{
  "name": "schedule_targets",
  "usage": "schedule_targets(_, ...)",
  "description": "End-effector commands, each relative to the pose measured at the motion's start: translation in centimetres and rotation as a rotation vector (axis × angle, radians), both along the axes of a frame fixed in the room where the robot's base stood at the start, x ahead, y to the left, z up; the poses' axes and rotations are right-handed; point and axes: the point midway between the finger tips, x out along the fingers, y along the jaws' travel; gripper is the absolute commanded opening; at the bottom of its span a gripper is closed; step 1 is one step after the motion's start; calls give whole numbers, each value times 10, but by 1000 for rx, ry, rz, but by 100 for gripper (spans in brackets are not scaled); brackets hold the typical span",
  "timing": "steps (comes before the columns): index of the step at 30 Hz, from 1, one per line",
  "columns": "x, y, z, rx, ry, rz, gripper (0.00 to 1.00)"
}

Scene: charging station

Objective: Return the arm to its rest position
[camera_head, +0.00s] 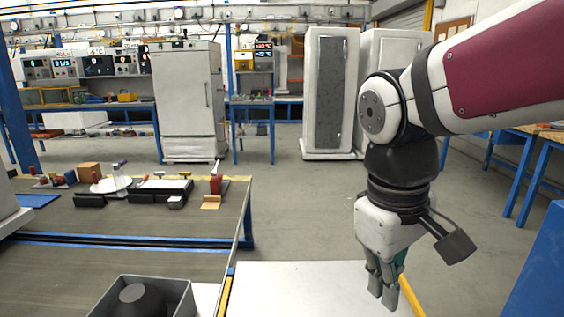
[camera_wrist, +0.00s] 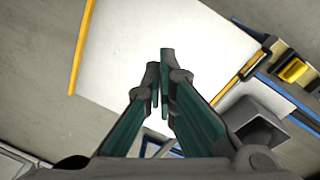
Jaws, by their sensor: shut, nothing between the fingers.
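My gripper (camera_head: 384,289) hangs from my arm at the right of the head view, pointing down over the right part of a white tabletop (camera_head: 290,285). Its fingers are shut with nothing between them. In the wrist view my gripper (camera_wrist: 160,80) shows its two green fingers close together, with the white tabletop (camera_wrist: 150,35) beyond them. The fingertips look apart from the surface, though the height is hard to tell.
A grey open bin (camera_head: 185,300) with a dark round thing (camera_head: 138,297) in it stands left of the white tabletop. A workbench with several small parts, including a black-and-white block (camera_head: 160,191), is at left. A blue panel (camera_head: 535,275) is at right. Open floor (camera_head: 300,210) lies beyond.

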Motion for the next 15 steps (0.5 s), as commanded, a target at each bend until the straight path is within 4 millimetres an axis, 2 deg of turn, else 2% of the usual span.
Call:
schedule_targets(1,-20,-12,3,9,-11,-57,0)
schedule_targets(6,-79,-37,0,43,-21,-236,0)
schedule_targets(9,-106,-45,-5,63,-24,-315,0)
schedule_targets(15,-146,-52,-17,99,-29,-436,0)
